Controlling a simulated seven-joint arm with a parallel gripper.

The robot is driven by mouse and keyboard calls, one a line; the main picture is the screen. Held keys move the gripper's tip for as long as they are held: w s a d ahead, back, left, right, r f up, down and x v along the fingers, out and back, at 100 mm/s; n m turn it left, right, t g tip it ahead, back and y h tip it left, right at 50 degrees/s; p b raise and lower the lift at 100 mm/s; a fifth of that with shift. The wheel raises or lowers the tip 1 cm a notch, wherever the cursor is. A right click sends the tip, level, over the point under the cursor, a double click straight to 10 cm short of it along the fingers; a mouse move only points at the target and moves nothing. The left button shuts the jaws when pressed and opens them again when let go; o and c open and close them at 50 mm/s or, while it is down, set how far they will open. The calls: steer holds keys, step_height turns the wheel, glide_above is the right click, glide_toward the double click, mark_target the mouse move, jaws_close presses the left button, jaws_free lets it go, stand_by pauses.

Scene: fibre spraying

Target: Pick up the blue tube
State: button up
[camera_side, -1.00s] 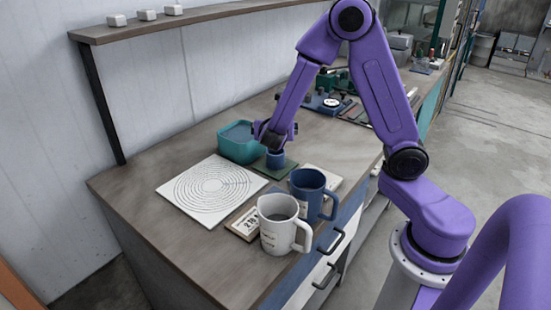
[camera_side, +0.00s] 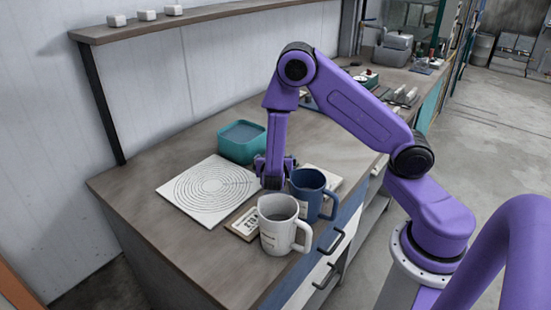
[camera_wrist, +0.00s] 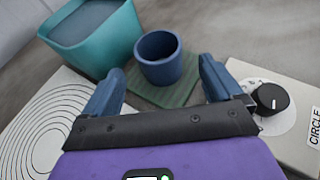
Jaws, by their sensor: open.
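The blue tube (camera_wrist: 160,57) is a short, open-topped dark blue cylinder standing upright on a green mat (camera_wrist: 185,95) in the wrist view. In the side view my arm hides it. My gripper (camera_wrist: 163,72) is open. Its two blue fingers point toward the tube, one to the left and one to the right, and the tube is ahead of them with nothing held between. In the side view my gripper (camera_side: 272,180) is low over the bench, just left of the blue mug (camera_side: 308,196).
A white plate with printed circles (camera_side: 207,190) lies to the left. A white mug (camera_side: 279,226) stands in front of the blue mug. A knob box (camera_wrist: 290,115) labelled CIRCLE is at right in the wrist view.

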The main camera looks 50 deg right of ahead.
steer(key=shift+x, duration=3.8)
steer(key=shift+f, duration=0.2)
steer(key=c, duration=1.1)
steer(key=shift+o, duration=0.2)
steer(key=shift+r, duration=0.15)
steer(key=shift+r, duration=0.5)
steer(key=s+a+r, duration=0.4)
steer(key=s+r, duration=0.7)
steer(key=s, duration=0.2)
steer(key=shift+s+r, duration=0.25)
steer(key=shift+r, duration=0.1)
